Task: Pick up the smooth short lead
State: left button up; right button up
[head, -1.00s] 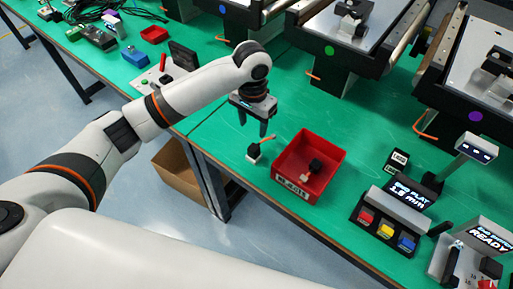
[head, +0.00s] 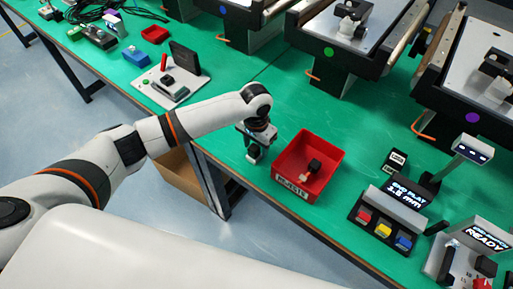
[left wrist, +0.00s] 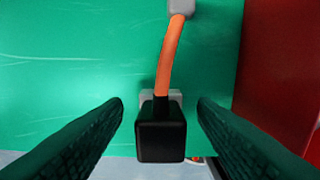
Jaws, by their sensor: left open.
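The short lead (left wrist: 169,55) lies on the green bench in the left wrist view. It has a smooth orange cable, a black block (left wrist: 161,138) at the near end and a grey plug (left wrist: 182,7) at the far end. My left gripper (left wrist: 160,112) is open, with a dark ribbed finger on each side of the black block and gaps between. In the head view my left gripper (head: 253,156) is low over the bench, left of the red bin, and hides the lead. My right gripper is not in view.
The red bin (head: 291,184), labelled and holding small black and pale pieces, stands close right of my left gripper; its wall also shows in the left wrist view (left wrist: 285,60). The bench's front edge is close by. A button panel (head: 381,230) stands further right.

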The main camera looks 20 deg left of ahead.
pick_arm(q)
jog(key=c, duration=1)
jog(key=shift+c, duration=0.4)
jog(key=shift+r, duration=0.15)
